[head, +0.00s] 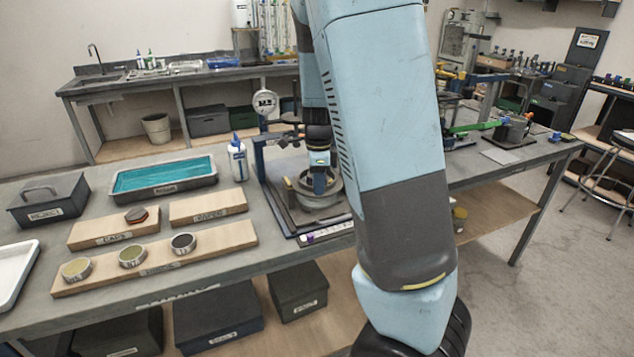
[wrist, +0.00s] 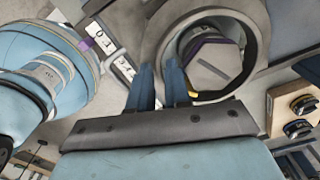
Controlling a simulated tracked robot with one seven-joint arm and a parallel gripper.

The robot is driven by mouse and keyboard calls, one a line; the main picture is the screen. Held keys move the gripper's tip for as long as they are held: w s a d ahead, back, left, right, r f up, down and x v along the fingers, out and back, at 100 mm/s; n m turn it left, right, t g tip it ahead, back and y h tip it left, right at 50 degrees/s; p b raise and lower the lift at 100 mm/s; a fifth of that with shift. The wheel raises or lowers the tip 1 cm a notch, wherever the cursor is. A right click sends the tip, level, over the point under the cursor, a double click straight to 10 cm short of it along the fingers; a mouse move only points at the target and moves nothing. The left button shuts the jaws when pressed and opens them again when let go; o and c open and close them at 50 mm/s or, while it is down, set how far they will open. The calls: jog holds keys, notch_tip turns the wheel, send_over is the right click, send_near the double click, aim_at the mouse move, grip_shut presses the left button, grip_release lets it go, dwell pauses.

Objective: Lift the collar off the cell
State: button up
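The collar (head: 318,197) is a grey metal ring on the dark base of the lever frame in the head view. In the wrist view the collar (wrist: 155,48) is a thick pale ring around the cell (wrist: 212,65), which has a flat grey top with a purple edge. My gripper (head: 320,178) points down at the collar in the head view. In the wrist view my gripper (wrist: 159,72) has its two blue fingers apart, at the collar's near left wall. I cannot tell whether they press on the wall. My arm hides the frame's right side.
A round dial gauge (head: 265,102) stands on the frame's left, close to my wrist. A white bottle (head: 238,160) and a teal-lined tray (head: 165,177) are left of it. Wooden boards (head: 207,243) with small round parts lie at the front left. A green bar (head: 470,127) is at right.

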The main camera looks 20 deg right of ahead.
jog(key=shift+c, duration=0.5)
grip_shut()
jog(key=shift+r, duration=0.1)
jog(key=shift+r, duration=0.55)
jog(key=s+a+r, duration=0.1)
jog(key=s+r, duration=1.3)
jog(key=r, duration=0.2)
dwell(0.5)
